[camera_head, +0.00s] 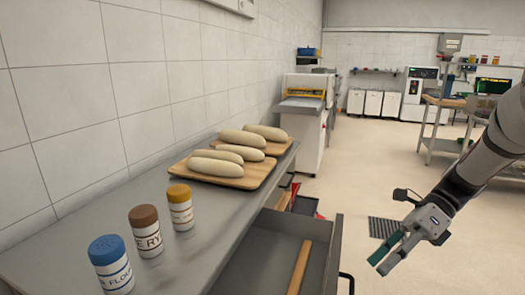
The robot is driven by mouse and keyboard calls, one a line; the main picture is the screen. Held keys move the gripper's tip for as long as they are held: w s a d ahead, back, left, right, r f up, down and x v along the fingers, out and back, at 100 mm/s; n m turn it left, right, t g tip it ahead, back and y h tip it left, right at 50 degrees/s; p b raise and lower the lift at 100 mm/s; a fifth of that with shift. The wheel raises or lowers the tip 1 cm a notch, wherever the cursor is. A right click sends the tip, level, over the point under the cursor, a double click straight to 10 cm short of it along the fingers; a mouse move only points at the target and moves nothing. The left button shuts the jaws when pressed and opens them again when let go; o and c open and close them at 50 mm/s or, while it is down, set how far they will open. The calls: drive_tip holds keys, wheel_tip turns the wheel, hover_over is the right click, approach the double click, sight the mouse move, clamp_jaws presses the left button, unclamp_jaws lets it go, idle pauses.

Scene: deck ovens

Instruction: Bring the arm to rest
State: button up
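My arm (478,165) reaches in from the right edge and points down and to the left. My gripper (379,266) hangs over the open floor, to the right of the open drawer and apart from everything. Its two fingers, with green pads, show a gap between them and hold nothing.
A steel counter (195,255) bears three capped jars, blue (110,265), brown (146,231) and yellow (181,207), and a wooden board (262,177) with several pale loaves. Below it a drawer (331,250) stands open with a wooden stick (299,268) inside. A floor grate (383,228) lies behind my gripper.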

drive_tip(key=s+a+r+n+h, duration=0.3)
drive_tip(key=s+a+r+n, duration=0.1)
drive_tip(key=s+r+n, duration=0.15)
drive_tip(key=s+a+r+n+t+h, duration=0.2)
drive_tip(key=s+n+t+h, duration=0.4)
drive_tip(key=s+n, duration=1.2)
wheel_tip(320, 180, up, 14)
drive_tip(key=t+h+p, duration=0.1)
drive_tip(key=t+p, duration=0.1)
drive_tip(key=p, duration=1.1)
drive_tip(key=shift+d+r, duration=0.2)
drive_tip(key=shift+d, duration=0.05)
drive_tip(key=shift+n, duration=0.25)
